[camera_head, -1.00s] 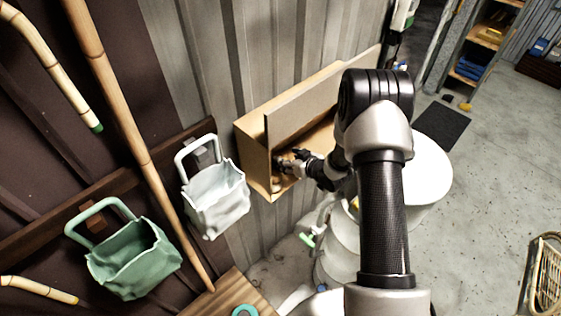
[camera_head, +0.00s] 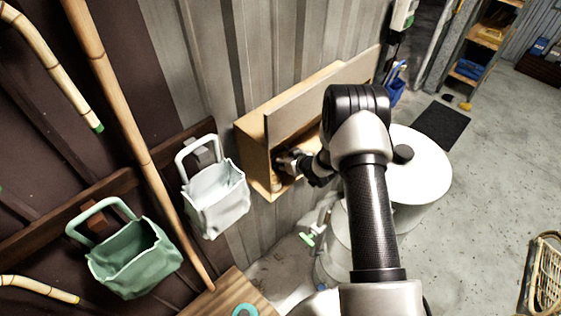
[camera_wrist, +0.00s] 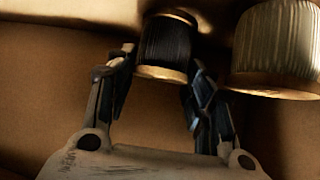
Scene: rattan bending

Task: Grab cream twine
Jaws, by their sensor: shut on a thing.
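In the wrist view, the cream twine (camera_wrist: 275,45) is a pale ribbed spool with a tan base at the upper right. It is outside my fingers, to the right of the right finger. My gripper (camera_wrist: 162,74) is shut on a dark twine spool (camera_wrist: 166,42), with one finger at each side of its lower part. The dark spool has tan end discs. In the head view, my gripper (camera_head: 288,163) reaches into an open wooden box (camera_head: 254,148) on the wall. The arm and the box front hide most of what is inside.
The box's upright front panel (camera_head: 310,102) stands close to my wrist. A white bag (camera_head: 215,200) and a green bag (camera_head: 135,262) hang at the left. A white round-topped drum (camera_head: 425,170) stands beside my arm. The floor at the right is largely clear.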

